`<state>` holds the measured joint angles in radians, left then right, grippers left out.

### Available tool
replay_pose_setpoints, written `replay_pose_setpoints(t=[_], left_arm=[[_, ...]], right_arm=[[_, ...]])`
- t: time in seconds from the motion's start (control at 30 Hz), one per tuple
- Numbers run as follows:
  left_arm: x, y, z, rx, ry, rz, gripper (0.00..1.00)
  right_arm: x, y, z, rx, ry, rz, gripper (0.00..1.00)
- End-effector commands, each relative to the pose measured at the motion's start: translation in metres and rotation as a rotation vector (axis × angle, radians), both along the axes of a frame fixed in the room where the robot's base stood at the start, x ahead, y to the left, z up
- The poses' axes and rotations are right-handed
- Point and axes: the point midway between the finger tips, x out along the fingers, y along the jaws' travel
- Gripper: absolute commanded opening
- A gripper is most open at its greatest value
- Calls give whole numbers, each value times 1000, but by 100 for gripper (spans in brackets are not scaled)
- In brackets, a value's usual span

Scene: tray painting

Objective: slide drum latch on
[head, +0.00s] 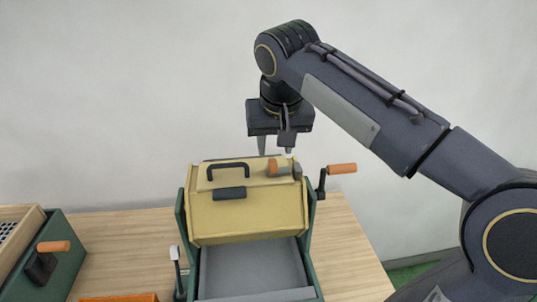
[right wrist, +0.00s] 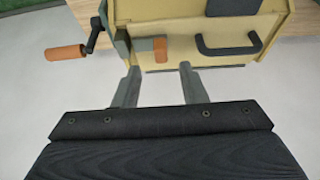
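The drum (head: 240,213) is a yellow, faceted box in a green frame, with a black handle on its lid. The latch (head: 279,168) is an orange knob beside a grey block, at the right of the lid's upper edge. In the right wrist view the drum (right wrist: 180,72) is at the top, and the latch (right wrist: 160,48) lies just beyond the fingertips. My right gripper (head: 276,151) points down above and behind the latch, its fingers apart and empty. The fingers also show in the right wrist view (right wrist: 160,72), apart from the latch. My left gripper is not in view.
A crank with an orange grip (head: 342,168) sticks out at the drum's right. A grey tray (head: 252,268) lies below the drum. A green box with another orange grip (head: 53,246) stands at the left. The wooden table (head: 345,245) is bare at the right.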

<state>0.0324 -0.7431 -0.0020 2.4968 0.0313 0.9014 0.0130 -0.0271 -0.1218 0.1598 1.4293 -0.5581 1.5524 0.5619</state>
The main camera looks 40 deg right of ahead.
Motion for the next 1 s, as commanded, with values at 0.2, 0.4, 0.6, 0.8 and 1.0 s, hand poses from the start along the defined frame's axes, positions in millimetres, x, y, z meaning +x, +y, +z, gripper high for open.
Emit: replay_pose_setpoints(t=[0.2, 0.4, 0.6, 0.8, 1.0], left_arm=[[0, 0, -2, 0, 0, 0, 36], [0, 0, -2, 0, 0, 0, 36], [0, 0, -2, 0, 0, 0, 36], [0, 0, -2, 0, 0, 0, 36], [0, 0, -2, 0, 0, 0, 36]], right_arm=[[11, -6, -33, 1, 3, 2, 38], [16, -9, -46, 0, 0, 1, 38], [17, -9, -47, 1, -1, 3, 38], [17, -9, -47, 1, -1, 3, 20], [17, -9, -47, 1, -1, 3, 0]])
